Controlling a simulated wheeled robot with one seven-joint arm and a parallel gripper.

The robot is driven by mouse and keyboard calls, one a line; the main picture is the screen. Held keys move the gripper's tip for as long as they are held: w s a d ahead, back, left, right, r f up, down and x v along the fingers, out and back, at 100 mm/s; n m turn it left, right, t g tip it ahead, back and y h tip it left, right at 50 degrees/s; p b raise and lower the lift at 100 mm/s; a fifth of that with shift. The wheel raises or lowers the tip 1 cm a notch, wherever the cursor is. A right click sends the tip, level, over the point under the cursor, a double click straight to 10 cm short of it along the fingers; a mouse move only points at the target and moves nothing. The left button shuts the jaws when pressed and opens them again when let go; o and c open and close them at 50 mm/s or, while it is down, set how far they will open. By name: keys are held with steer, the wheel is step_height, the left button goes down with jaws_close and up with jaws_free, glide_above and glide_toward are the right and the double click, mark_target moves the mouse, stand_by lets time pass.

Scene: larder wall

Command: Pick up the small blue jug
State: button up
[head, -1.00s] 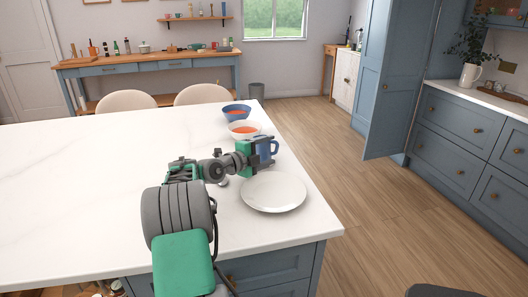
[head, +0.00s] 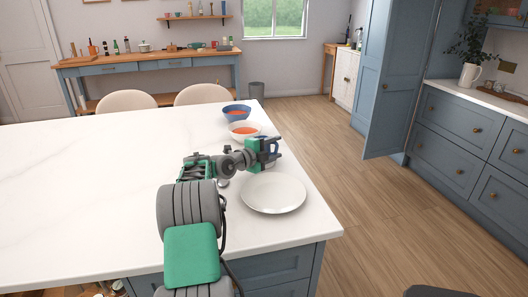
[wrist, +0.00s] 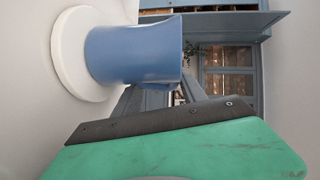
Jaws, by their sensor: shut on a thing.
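The small blue jug (head: 275,146) is at the right edge of the white island, mostly hidden behind my gripper (head: 262,149) in the head view. In the wrist view the jug (wrist: 130,52) lies sideways in the picture, its base end toward a white round disc (wrist: 70,52), probably a saucer or coaster. I cannot tell whether the base touches the disc. My gripper is shut on the jug; its finger contact is largely hidden.
A white plate (head: 273,193) lies just in front of my gripper on the island top (head: 110,185). Behind are a white bowl (head: 258,128) and a blue bowl (head: 237,108), both with orange-red contents. The island's left side is clear.

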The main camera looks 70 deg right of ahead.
steer(key=shift+r, duration=0.1)
jaws_close()
steer(key=shift+r, duration=0.2)
